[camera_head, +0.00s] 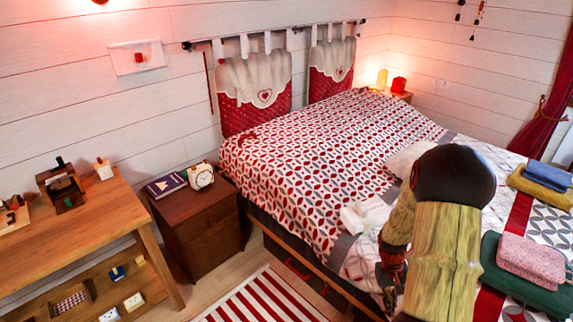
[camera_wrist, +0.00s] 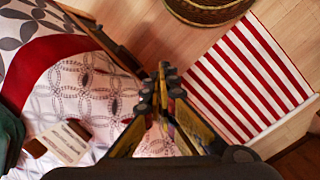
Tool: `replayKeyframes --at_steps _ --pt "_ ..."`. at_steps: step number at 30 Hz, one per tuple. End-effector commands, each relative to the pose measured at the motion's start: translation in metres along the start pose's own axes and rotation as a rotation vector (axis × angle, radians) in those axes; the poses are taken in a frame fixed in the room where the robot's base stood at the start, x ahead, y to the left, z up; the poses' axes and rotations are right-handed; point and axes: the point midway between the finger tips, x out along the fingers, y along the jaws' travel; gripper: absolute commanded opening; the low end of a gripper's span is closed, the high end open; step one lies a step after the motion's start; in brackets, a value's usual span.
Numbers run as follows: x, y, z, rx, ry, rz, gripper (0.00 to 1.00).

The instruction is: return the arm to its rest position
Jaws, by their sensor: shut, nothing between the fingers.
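My arm (camera_head: 445,240), with wood-textured links and a dark rounded joint, rises at the right front of the head view, in front of the bed. My gripper (camera_wrist: 160,92) shows in the middle of the wrist view, with its dark fingertips together and nothing between them. It points down past the edge of the bed (camera_wrist: 95,95), with the floor on the other side. In the head view my arm hides part of the bed, and the fingertips are not clear.
Folded towels (camera_head: 532,260) lie on the bed to the right of my arm. A nightstand (camera_head: 200,228) with a clock and a wooden desk (camera_head: 85,225) stand left. A striped rug (camera_wrist: 250,80) and a round basket (camera_wrist: 207,12) are on the floor. A white-and-brown object (camera_wrist: 62,143) lies on the bed.

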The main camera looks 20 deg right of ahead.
Motion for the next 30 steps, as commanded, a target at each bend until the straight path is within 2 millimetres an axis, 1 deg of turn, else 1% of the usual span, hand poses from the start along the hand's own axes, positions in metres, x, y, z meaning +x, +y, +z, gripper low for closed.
replayKeyframes --at_steps 1,3,9,12,15,21,27,30 --pt "-0.027 -0.011 0.008 0.002 0.012 0.0 0.0" --pt "-0.057 -0.026 0.02 0.007 0.023 -0.005 0.0" --pt "-0.132 -0.07 0.06 0.006 0.071 -0.03 0.0" --pt "-0.164 -0.093 0.082 -0.004 0.105 -0.046 0.0" --pt "-0.193 -0.114 0.104 -0.019 0.147 -0.064 0.0" --pt "-0.243 -0.151 0.146 -0.071 0.261 -0.101 0.0" --pt "-0.288 -0.182 0.181 -0.149 0.423 -0.136 0.0" --pt "-0.311 -0.193 0.198 -0.198 0.513 -0.147 0.0"
